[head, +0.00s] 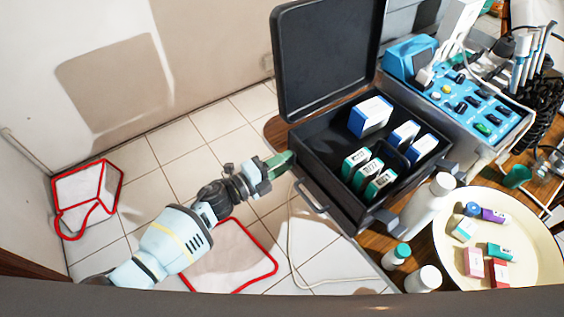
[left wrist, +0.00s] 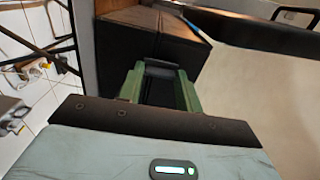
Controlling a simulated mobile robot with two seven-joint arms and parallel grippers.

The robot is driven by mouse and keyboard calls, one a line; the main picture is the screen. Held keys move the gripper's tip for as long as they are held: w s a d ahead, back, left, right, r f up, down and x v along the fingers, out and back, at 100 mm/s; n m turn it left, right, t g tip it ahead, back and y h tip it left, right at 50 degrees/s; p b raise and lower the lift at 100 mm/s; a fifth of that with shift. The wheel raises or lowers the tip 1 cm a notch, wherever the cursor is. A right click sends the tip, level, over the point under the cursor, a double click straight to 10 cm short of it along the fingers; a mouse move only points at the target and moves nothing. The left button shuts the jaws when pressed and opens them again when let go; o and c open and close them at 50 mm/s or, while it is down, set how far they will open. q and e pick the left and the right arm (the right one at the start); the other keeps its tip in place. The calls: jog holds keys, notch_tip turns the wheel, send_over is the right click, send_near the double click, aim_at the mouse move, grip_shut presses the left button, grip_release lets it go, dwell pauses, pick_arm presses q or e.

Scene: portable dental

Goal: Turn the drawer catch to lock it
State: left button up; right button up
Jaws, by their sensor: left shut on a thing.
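My left gripper (head: 280,163) reaches in from the left, its green fingers at the left side of the open black case (head: 335,205). In the left wrist view the green fingers (left wrist: 161,85) are shut on a small dark part, the drawer catch (left wrist: 160,68), beside a dark brown box-like body (left wrist: 150,35). The fingers hide most of the catch, and its angle cannot be told. In the head view the catch is hidden behind the gripper. My right gripper is not in view.
The case holds several small boxes, and its lid (head: 325,60) stands open. A handle (head: 311,196) sticks out of its front. White bottles (head: 428,205) and a round cream tray (head: 545,235) stand to the right. A blue dental unit (head: 470,95) is behind. Tiled floor lies left.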

pick_arm(q)
jog(key=o, duration=1)
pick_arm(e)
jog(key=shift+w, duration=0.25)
pick_arm(q)
jog(key=shift+v, duration=3.95)
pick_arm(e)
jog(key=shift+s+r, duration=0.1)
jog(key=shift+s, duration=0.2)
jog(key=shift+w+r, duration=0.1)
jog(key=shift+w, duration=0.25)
